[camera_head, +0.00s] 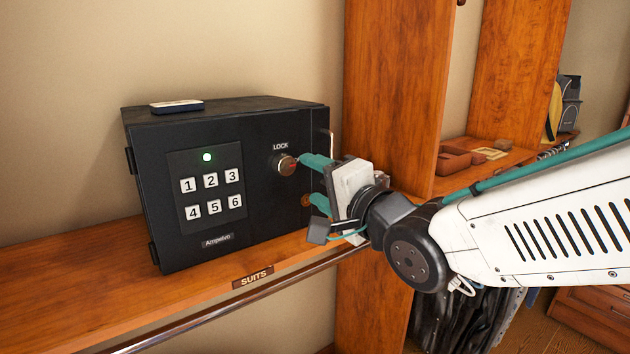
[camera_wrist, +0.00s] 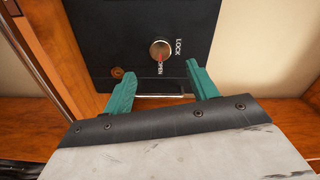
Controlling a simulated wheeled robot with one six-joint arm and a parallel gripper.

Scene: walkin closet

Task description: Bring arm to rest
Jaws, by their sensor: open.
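My gripper (camera_head: 318,181) is at the right front of a black safe (camera_head: 283,225), with its teal fingers pointing toward the safe's front. In the wrist view my gripper (camera_wrist: 160,88) is open, with nothing between its fingers. The safe's round lock knob (camera_head: 284,164) is just left of the upper finger in the head view. The knob also shows in the wrist view (camera_wrist: 160,50), beyond the fingers, with a red mark toward the word OPEN. I cannot tell whether a finger touches the safe. A green light (camera_head: 207,157) is lit above the keypad (camera_head: 211,195).
The safe stands on a wooden shelf (camera_head: 70,295) labelled SUITS, with a metal rail (camera_head: 235,306) below. A metal handle (camera_head: 327,148) is at its right edge. A small flat object (camera_head: 177,106) lies on top. A wooden upright (camera_head: 392,90) stands behind my arm.

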